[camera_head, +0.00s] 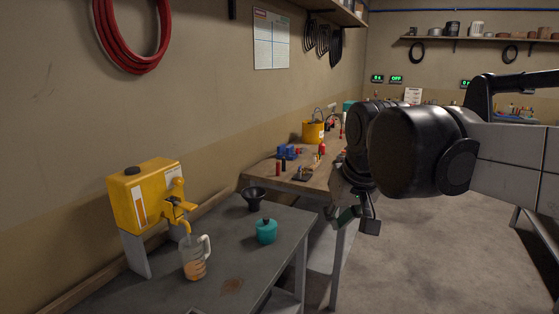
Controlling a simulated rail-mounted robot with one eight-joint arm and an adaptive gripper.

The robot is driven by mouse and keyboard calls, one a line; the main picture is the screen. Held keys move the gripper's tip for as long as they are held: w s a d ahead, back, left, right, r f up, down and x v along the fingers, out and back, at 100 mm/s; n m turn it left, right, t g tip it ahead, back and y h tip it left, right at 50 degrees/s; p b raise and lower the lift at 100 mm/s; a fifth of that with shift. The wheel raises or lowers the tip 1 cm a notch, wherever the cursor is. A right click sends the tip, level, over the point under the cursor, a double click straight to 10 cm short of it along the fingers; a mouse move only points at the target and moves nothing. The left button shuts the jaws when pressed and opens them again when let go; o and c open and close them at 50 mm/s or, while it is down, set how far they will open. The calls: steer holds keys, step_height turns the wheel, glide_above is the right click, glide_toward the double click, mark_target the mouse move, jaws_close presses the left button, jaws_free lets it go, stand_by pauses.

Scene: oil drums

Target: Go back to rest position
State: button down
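My gripper (358,220) hangs at the end of my black and grey arm, right of the middle of the view. It is in the air to the right of the grey table (215,287), apart from everything on it. Its fingers are small, dark and partly hidden by my wrist, so I cannot tell whether they are open or shut. I see no object held in it. On the grey table stand a yellow oil drum (150,195) with a tap, a clear measuring jug (194,262) with some amber liquid below the tap, a black funnel (254,197) and a teal lidded pot (266,232).
A red hose (128,62) hangs on the left wall. Shelves run high at the back. The floor (420,265) below my arm is clear.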

steer(key=s+d+f+m+t+b, duration=0.1)
steer(key=s+d+f, duration=0.3)
steer(key=s+f, duration=0.3)
steer(key=s+d+f+t+b, duration=0.1)
steer(key=s+d+f, duration=0.3)
steer(key=s+f, duration=0.3)
steer(key=shift+s+m+h, duration=0.4)
steer(key=shift+s, duration=0.35)
